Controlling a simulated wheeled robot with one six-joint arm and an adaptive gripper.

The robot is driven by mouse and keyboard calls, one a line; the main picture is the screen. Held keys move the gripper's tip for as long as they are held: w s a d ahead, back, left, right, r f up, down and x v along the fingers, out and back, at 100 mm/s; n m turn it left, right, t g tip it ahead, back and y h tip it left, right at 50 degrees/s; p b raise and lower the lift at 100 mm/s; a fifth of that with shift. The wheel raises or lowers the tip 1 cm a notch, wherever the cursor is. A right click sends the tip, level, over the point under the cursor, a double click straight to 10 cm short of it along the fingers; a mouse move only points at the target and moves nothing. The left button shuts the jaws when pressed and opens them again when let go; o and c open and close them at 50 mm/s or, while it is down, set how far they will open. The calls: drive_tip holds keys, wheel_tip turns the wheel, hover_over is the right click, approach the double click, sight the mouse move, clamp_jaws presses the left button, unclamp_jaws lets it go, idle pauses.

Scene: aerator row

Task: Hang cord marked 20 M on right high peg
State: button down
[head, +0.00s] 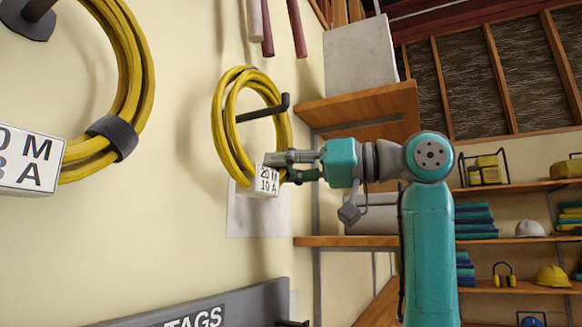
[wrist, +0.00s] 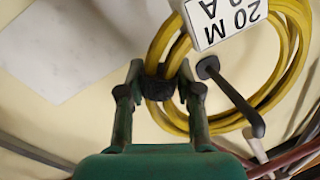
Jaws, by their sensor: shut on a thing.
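The yellow cord coil (head: 225,135) has a white tag (head: 267,180) reading 20 M, 10 A. The tag also shows upside down in the wrist view (wrist: 226,18). My gripper (head: 281,166) is shut on the coil's dark wrap (wrist: 160,88) at its lower right. The coil is upright in front of the wall. A dark peg (head: 262,112) with an upturned tip shows across the coil's opening. Its base shows inside the loop and its tip overlaps the right side. The coil's top is above the peg, with a visible gap. Contact elsewhere cannot be told.
Another yellow coil (head: 137,85) with a partly cut-off tag (head: 28,160) is at the left, near a dark peg end (head: 28,20). Wooden shelves (head: 355,105) stand close to the right of the held coil. A grey TAGS board (head: 195,310) is below.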

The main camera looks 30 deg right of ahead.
drive_tip(key=shift+w+a, duration=0.35)
drive_tip(key=shift+w, duration=0.05)
drive_tip(key=shift+w+f, duration=0.15)
drive_tip(key=shift+f, duration=1.2)
drive_tip(key=c, duration=0.7)
unclamp_jaws()
drive_tip(key=shift+f, duration=0.1)
drive_tip(key=v, duration=1.2)
